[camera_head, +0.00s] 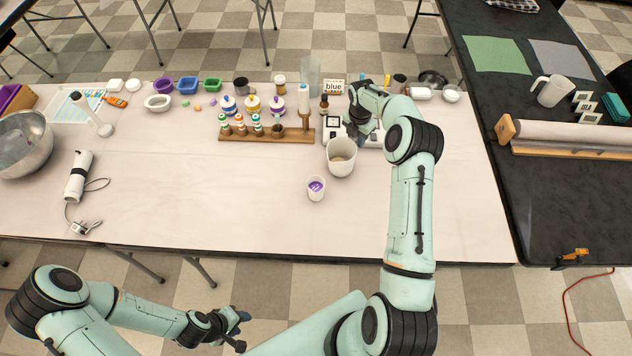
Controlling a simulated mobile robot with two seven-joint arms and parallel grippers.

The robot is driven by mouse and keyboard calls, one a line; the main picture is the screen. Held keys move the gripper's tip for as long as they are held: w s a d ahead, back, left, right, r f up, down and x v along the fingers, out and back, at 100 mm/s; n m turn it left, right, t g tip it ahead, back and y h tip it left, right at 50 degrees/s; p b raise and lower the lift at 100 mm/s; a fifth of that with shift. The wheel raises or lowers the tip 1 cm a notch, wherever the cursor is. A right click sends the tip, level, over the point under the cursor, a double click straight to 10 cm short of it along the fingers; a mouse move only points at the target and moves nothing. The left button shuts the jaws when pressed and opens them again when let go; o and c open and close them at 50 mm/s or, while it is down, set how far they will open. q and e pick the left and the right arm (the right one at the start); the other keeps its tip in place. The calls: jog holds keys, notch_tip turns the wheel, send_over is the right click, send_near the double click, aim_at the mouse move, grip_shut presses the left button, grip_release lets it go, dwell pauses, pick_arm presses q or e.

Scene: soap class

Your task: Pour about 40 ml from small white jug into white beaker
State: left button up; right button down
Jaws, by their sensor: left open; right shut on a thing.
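The small white jug (341,159) is near the middle of the white table, with its open top facing up and pale contents inside. My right gripper (356,138) is at its upper right side, shut; it appears to hold the jug there, but the grip is largely hidden by the wrist. The white beaker (316,189) is a small cup in front and to the left of the jug, apart from it, with purple contents. My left gripper (236,326) is open and empty, in front of the table's near edge.
A wooden rack (240,134) with several small bottles stands behind the beaker. A scale (332,124) is behind the jug. A white hand blender (78,177) and metal bowl (24,145) are at the left. The table front is mostly clear.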

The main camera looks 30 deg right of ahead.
jog(key=shift+w+d+f+y, duration=0.1)
jog(key=shift+d+f+y, duration=0.05)
jog(key=shift+f+y, duration=0.2)
dwell(0.5)
